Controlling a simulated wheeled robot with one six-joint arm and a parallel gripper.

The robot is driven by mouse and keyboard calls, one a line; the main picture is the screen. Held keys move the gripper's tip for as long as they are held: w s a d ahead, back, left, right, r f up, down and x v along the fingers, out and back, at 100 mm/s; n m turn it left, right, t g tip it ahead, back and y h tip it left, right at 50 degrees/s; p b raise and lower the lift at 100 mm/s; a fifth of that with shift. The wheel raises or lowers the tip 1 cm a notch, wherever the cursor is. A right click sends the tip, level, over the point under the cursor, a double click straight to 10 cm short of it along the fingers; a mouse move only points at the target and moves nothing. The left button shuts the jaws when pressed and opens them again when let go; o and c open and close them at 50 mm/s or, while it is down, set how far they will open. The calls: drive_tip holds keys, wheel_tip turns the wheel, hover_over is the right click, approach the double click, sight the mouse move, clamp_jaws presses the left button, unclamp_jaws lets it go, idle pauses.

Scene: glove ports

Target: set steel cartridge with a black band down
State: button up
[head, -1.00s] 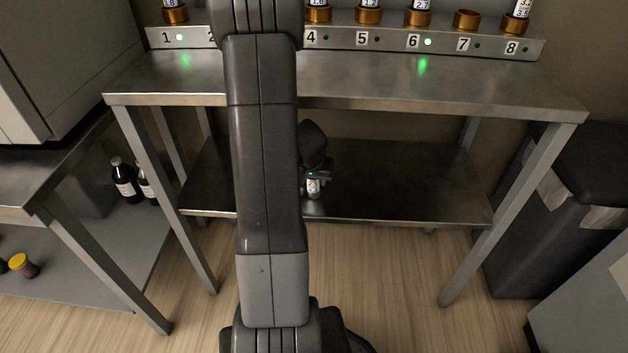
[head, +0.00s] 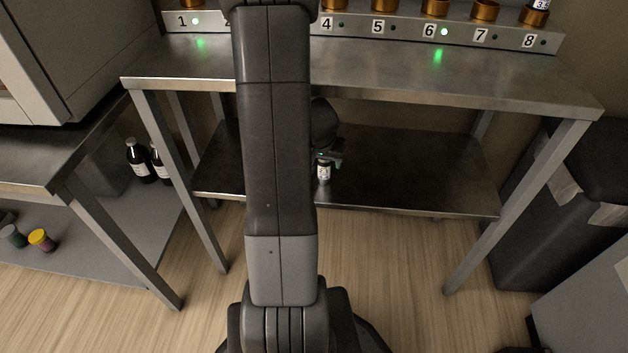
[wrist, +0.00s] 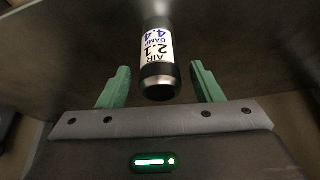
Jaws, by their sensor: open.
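The steel cartridge with a black band (wrist: 158,62) is in the wrist view, between the two green fingers of my gripper (wrist: 158,88). In the head view the cartridge (head: 323,172) is small and upright at the lower shelf (head: 420,165) of the steel table, just under my gripper (head: 326,158). Its base seems to rest on the shelf. My arm hides part of the shelf.
The tabletop (head: 440,80) is close above my gripper. A numbered rack (head: 400,28) with brass-coloured sockets stands on it; lights glow at 1 and 6. Dark bottles (head: 140,160) stand on a left shelf, and a dark bin (head: 550,230) stands at right. The lower shelf's right side is clear.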

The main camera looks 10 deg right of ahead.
drive_tip(key=s+a+r+b, duration=0.1)
drive_tip(key=s+a+b, duration=0.4)
drive_tip(key=s, duration=0.6)
drive_tip(key=shift+s+a+r, duration=0.15)
drive_tip(key=shift+s+a, duration=0.05)
